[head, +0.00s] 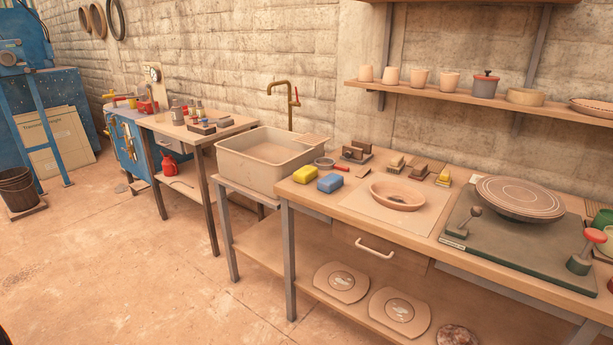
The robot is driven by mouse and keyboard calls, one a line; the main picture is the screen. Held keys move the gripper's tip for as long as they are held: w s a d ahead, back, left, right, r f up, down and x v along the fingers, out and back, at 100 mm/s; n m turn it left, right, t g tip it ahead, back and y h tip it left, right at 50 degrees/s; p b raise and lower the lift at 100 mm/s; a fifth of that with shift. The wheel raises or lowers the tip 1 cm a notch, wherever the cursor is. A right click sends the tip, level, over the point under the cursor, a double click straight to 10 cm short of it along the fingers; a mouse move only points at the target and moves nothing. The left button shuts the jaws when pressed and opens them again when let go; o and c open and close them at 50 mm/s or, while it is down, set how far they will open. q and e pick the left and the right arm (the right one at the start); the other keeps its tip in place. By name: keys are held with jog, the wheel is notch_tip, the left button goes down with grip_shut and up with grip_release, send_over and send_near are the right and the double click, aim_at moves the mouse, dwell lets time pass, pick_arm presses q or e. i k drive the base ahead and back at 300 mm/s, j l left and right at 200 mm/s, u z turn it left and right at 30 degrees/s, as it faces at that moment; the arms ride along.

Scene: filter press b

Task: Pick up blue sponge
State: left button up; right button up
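The blue sponge (330,183) lies flat on the wooden workbench (310,197), near its front left corner. A yellow sponge (304,173) lies just to its left and slightly farther back, apart from it. Neither of my grippers shows in the head view.
A sink (268,158) with a brass tap stands left of the bench. A board with a clay bowl (397,195) lies right of the blue sponge. Brushes and a red-handled tool (341,167) lie behind. A wall shelf (480,97) hangs above. The floor in front is clear.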

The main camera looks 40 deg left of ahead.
aim_at(328, 184)
jog(key=u, duration=1.35)
jog(key=i+j+z, duration=0.15)
jog(key=z, duration=0.5)
jog(key=i+j+z, duration=0.35)
jog(key=j+z, duration=0.15)
jog(key=j, duration=0.25)
jog(key=i+j+z, duration=0.1)
jog(key=j, duration=0.3)
jog(key=i+j+z, duration=0.1)
jog(key=j, duration=0.35)
